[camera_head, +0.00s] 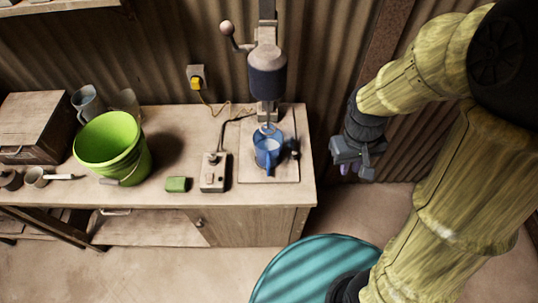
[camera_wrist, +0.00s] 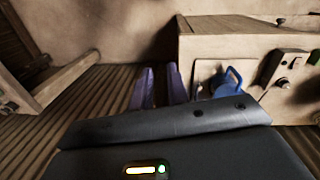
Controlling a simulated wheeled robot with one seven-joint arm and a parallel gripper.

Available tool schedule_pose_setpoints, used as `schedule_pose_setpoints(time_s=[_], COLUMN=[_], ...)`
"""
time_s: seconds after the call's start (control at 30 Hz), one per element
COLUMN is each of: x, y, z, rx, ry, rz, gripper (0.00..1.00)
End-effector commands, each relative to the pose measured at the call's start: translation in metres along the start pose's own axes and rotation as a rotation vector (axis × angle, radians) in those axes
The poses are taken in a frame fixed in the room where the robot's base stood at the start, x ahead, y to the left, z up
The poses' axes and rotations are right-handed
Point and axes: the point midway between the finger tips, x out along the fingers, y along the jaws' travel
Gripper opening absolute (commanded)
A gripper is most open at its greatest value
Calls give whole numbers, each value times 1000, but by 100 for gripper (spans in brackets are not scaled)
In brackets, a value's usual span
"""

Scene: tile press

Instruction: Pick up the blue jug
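The blue jug (camera_head: 268,152) stands upright on the base plate of the press (camera_head: 266,75), below its head, with a pale interior showing. In the wrist view the blue jug (camera_wrist: 228,84) is right of the fingers, partly hidden by my gripper's body. My gripper (camera_head: 350,168) hangs to the right of the workbench, apart from the jug. In the wrist view the two purple fingers of my gripper (camera_wrist: 161,80) stand apart with an empty gap between them.
The workbench (camera_head: 180,126) holds a control box (camera_head: 213,172), a green sponge-like block (camera_head: 176,184), a green bucket (camera_head: 112,148), and a grey-blue jug (camera_head: 88,102). A corrugated wall (camera_head: 150,55) stands behind. Floor right of the bench is clear.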

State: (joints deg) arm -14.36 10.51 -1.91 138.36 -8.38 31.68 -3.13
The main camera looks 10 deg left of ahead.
Motion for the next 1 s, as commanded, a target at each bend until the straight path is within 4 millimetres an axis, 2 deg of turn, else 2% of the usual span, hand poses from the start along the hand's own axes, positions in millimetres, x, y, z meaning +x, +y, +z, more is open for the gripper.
schedule_pose_setpoints(time_s=[0.03,0.1,0.37,0.57,0.77,1.0], x=[20,35,87,121,149,176], y=[-14,-28,-79,-126,-186,-279], z=[-8,-15,-41,-62,-80,-83], rx=[-104,-234,-691,-1003,-1261,-1466], ry=[-56,-131,-396,-580,-734,-854], rz=[19,54,253,486,791,1232], gripper=[16,16,16,16,16,16])
